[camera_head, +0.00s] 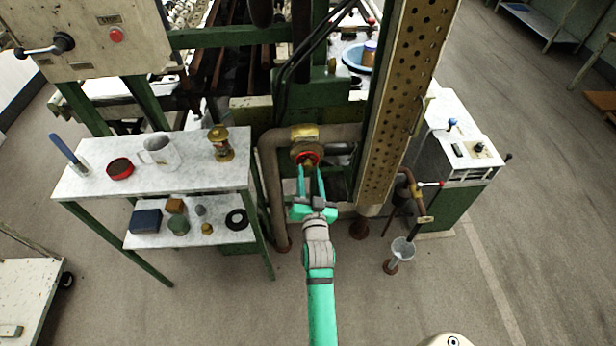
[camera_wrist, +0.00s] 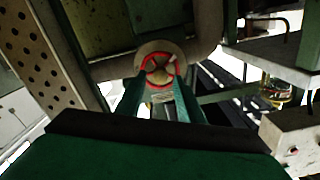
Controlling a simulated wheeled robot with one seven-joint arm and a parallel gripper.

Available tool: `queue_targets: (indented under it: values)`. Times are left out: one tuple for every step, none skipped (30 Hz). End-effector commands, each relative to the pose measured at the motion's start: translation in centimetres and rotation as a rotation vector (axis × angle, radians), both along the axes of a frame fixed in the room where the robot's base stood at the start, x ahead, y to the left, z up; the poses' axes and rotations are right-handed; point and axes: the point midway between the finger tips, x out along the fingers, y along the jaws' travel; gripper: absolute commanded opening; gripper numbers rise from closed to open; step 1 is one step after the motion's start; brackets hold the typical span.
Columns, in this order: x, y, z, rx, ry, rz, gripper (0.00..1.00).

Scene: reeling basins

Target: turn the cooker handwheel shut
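The handwheel (camera_head: 307,155) is a small red ring on a brass and rust-coloured fitting, on a pipe at the middle of the head view. In the wrist view the red handwheel (camera_wrist: 160,58) shows ahead, between the tips of my fingers. My gripper (camera_head: 311,172) is teal and reaches up to the wheel from below. Its two fingers stand apart, one at each side of the wheel. I cannot tell whether the fingertips touch the rim. The lower part of the wheel is partly hidden by the fingers.
A marble-topped shelf stand (camera_head: 200,178) with a mug, a brass lamp and small items stands close on the left. A perforated column (camera_head: 405,90) rises just right of the wheel. A thick brown pipe (camera_head: 270,185) bends down beside my gripper. The floor in front is clear.

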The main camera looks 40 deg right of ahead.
Motion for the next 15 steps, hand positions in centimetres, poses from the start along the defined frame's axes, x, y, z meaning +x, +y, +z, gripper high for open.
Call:
queue_targets:
  values:
    - [0.05, 0.1, -0.02, -0.037, 0.023, 0.002, 0.34]
    - [0.06, 0.11, -0.03, -0.06, 0.038, 0.002, 0.34]
    - [0.07, 0.13, -0.02, -0.092, 0.057, 0.002, 0.34]
    - [0.08, 0.15, -0.02, -0.116, 0.072, 0.003, 0.34]
    - [0.11, 0.19, -0.02, -0.139, 0.086, 0.003, 0.34]
    - [0.16, 0.28, -0.03, -0.171, 0.106, 0.005, 0.34]
    - [0.22, 0.41, -0.02, -0.195, 0.12, 0.006, 0.34]
    - [0.23, 0.44, -0.02, -0.219, 0.135, 0.006, 0.34]
    - [0.2, 0.4, -0.03, -0.246, 0.152, 0.006, 0.34]
    - [0.22, 0.39, -0.03, -0.265, 0.164, 0.006, 0.34]
    - [0.23, 0.4, -0.02, -0.28, 0.173, 0.007, 0.34]
    - [0.26, 0.43, -0.02, -0.297, 0.183, 0.007, 0.34]
    - [0.27, 0.46, -0.02, -0.306, 0.188, 0.008, 0.34]
    - [0.28, 0.48, -0.02, -0.313, 0.193, 0.008, 0.34]
    - [0.31, 0.47, -0.02, -0.318, 0.196, 0.008, 0.34]
